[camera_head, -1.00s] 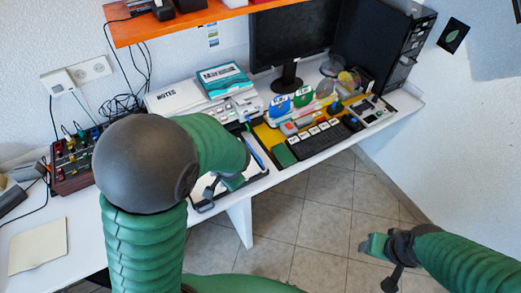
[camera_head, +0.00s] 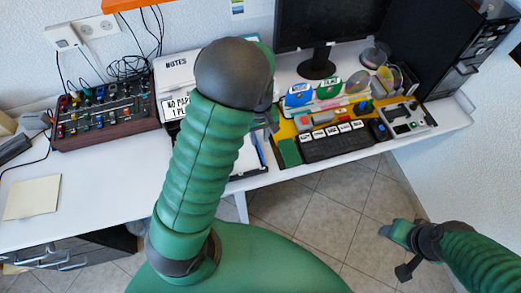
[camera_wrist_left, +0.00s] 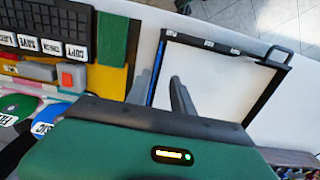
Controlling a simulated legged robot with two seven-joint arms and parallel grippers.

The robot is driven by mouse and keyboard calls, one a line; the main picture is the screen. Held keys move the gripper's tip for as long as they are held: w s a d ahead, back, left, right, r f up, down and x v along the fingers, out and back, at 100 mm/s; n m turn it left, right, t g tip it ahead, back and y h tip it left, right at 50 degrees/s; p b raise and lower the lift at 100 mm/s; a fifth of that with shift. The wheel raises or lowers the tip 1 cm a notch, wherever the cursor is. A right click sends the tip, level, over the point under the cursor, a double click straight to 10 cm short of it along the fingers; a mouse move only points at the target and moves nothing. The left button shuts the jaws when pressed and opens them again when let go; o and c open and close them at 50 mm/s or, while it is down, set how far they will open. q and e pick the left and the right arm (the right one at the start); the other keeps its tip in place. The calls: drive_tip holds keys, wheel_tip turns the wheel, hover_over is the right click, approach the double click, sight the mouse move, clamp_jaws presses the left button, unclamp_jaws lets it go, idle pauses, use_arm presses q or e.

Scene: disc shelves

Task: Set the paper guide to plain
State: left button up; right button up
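A black-framed tray (camera_wrist_left: 271,92) with a white sheet (camera_wrist_left: 215,80) lies on the desk in the left wrist view. Small white labels, too small to read, line one side of its frame, and a black handle-like loop (camera_wrist_left: 281,53) sticks out at one corner. I cannot tell which part is the paper guide. My left gripper (camera_wrist_left: 160,82) is open and empty over the tray's edge, by a blue strip (camera_wrist_left: 157,72). In the head view my left arm hides most of the tray and the printer. My right gripper (camera_head: 393,232) hangs over the floor; its fingers are unclear.
A keypad (camera_head: 338,142) with labelled keys and a green pad (camera_head: 289,152) stand right of the tray. Several discs, a monitor (camera_head: 325,25) and a black tower are behind. A knobbed box (camera_head: 105,120) is at left.

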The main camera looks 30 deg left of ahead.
sight(261, 153)
use_arm(q)
drive_tip(key=f, duration=0.5)
drive_tip(key=d+f+b, duration=0.1)
drive_tip(key=f, duration=0.2)
drive_tip(key=shift+w+d, duration=0.1)
drive_tip(key=shift+w, duration=0.1)
drive_tip(key=shift+s+f, duration=0.1)
drive_tip(key=shift+f, duration=0.5)
drive_tip(key=shift+a+f, duration=0.15)
drive_tip(key=shift+a, duration=0.25)
drive_tip(key=shift+d, duration=0.2)
clamp_jaws()
drive_tip(key=shift+a, duration=0.1)
